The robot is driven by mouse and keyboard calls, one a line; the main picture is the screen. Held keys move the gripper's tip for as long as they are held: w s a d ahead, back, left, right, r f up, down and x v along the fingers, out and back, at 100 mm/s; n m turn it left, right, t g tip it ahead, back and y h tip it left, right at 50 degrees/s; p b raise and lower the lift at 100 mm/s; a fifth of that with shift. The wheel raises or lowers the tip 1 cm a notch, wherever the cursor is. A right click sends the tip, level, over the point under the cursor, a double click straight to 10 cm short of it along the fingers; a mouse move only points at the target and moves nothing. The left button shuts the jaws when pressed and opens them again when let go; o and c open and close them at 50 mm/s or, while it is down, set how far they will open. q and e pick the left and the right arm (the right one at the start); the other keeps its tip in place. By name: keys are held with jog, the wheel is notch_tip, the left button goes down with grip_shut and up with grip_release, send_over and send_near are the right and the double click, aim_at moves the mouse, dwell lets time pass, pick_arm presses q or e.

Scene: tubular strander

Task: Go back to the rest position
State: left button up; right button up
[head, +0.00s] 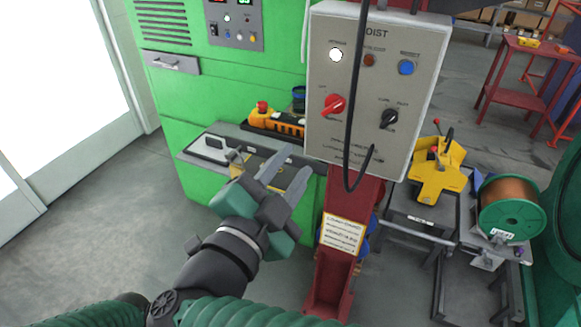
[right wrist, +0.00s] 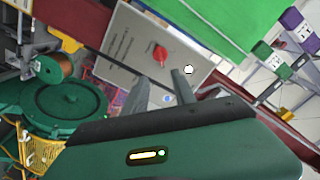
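The green cabinet (head: 225,95) has a shelf (head: 195,155) holding a yellow pendant (head: 272,122). A red post (head: 330,275) stands below the control box. A black cable (head: 352,130) hangs before it. A copper spool (head: 508,208) stands right. Grey floor (head: 90,235) is open at left.

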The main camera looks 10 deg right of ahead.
jog(key=w+a+f+n+t+y, duration=0.2)
jog(key=w+f+n+t+y, duration=0.15)
jog(key=w+n+y, duration=0.5)
notch_tip(320, 180, down, 14)
jog(key=w+d+f+n+g+y+p, duration=0.1)
jog(key=w+d+n+g+y+p, duration=0.15)
jog(key=n+g, duration=0.3)
jog(key=s+d+f+n+g, duration=0.1)
jog(key=s+d+f+g, duration=0.4)
jog(key=s+f, duration=0.3)
jog(key=s+d+f+n+g+h, duration=0.1)
jog(key=s+d+f+g, duration=0.4)
jog(key=s+d+f, duration=0.2)
jog(key=s+f, duration=0.2)
jog(key=s, duration=0.1)
jog(key=shift+s+d, duration=0.25)
jog(key=shift+d, duration=0.15)
jog(key=shift+r, duration=0.1)
